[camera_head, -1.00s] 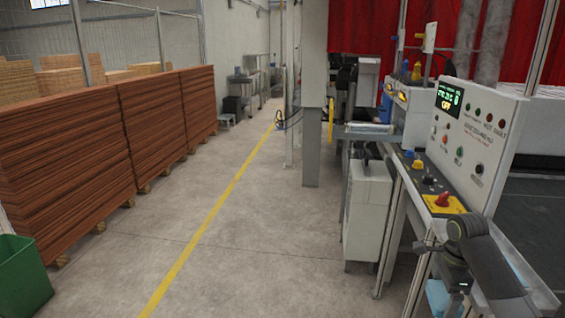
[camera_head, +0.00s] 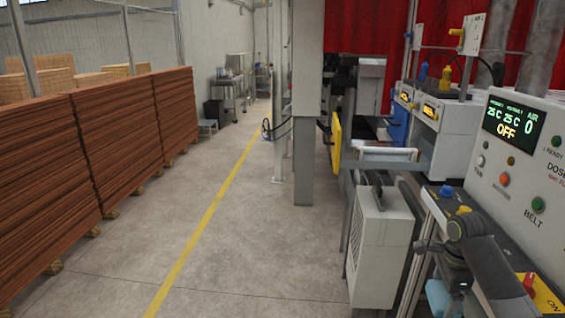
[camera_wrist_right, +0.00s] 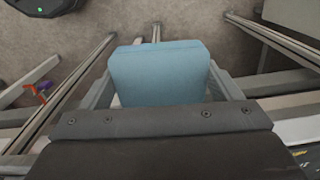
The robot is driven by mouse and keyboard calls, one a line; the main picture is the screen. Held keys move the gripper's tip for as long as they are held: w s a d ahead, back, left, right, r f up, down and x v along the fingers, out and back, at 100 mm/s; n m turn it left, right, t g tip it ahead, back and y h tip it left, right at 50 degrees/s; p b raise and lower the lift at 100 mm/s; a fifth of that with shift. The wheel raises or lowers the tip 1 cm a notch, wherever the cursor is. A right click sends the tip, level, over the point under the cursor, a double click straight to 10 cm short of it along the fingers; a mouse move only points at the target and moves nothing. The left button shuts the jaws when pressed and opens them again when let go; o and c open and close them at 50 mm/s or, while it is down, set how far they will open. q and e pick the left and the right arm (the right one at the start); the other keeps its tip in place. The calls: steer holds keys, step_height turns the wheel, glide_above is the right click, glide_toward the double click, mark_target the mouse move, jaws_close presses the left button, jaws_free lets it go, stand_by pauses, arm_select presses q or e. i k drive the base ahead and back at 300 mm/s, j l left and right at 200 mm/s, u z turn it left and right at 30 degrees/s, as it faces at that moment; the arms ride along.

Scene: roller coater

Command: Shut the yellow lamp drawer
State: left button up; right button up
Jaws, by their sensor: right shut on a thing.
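The yellow drawer front (camera_head: 336,143) stands upright ahead in the head view, to the right of the grey post. It sticks out toward the aisle, farther left than the blue front (camera_head: 398,123) beside it. Its inside is mostly hidden. My right gripper (camera_wrist_right: 160,82) is shut on a light blue block (camera_wrist_right: 160,72), held between its two fingers. The block also shows partly at the bottom of the head view (camera_head: 437,297), below my right arm. My right gripper is well short of the yellow drawer. My left gripper is not in view.
A control panel (camera_head: 520,150) reading OFF is close on the right. A white cabinet (camera_head: 378,250) with a handle stands ahead on the right. A grey post (camera_head: 304,120) rises beyond it. Brown board stacks (camera_head: 115,125) line the left. The aisle floor (camera_head: 240,240) between is clear.

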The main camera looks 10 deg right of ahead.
mark_target(345, 154)
steer(key=i+j+z, duration=0.1)
steer(key=i, duration=1.35)
